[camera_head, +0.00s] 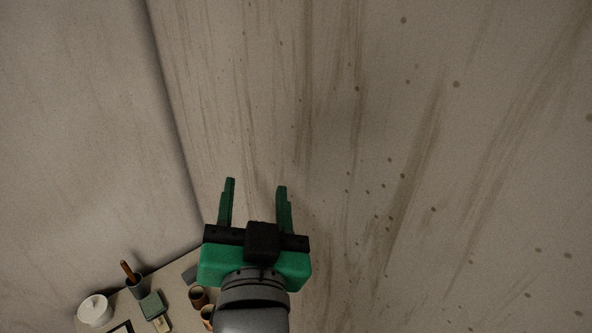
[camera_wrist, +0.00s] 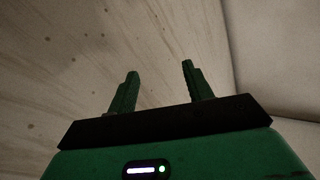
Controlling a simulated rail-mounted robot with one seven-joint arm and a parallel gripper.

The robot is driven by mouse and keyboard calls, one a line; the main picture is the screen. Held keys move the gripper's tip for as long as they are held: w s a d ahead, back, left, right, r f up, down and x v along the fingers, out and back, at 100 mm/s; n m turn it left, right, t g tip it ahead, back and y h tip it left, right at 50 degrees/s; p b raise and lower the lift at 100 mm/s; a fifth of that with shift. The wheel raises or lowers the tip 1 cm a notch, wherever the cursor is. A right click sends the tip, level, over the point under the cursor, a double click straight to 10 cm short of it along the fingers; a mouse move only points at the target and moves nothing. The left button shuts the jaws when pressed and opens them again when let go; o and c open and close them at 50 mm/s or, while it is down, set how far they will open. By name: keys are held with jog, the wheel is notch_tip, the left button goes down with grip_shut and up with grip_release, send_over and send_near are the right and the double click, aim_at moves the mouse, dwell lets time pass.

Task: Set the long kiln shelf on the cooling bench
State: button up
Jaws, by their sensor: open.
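My gripper (camera_head: 256,184) is green with a black crossbar, and its two fingers stand apart with nothing between them. It is raised in front of the stained wall in the head view. The wrist view also shows my gripper (camera_wrist: 158,68) open and empty against bare wall surfaces. I do not see the long kiln shelf in either view. I cannot tell whether the surface at the lower left of the head view is the cooling bench.
A pale work surface (camera_head: 178,272) at the lower left holds a white round pot (camera_head: 95,310), a dark cup with a brown-handled tool (camera_head: 134,284), a green block (camera_head: 153,305) and terracotta cups (camera_head: 198,297). A wall corner runs down left of my gripper.

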jog(key=s+d+r+n+t+h, duration=0.1)
jog(key=s+d+r+t, duration=0.2)
jog(key=s+r, duration=0.2)
jog(key=s+d+r+n+t+h, duration=0.1)
jog(key=s+d+r+t, duration=0.1)
jog(key=s+r, duration=0.3)
notch_tip(320, 180, up, 4)
jog(key=shift+s+d+r+t, duration=0.1)
jog(key=shift+s+d+t, duration=0.25)
jog(key=shift+d, duration=0.2)
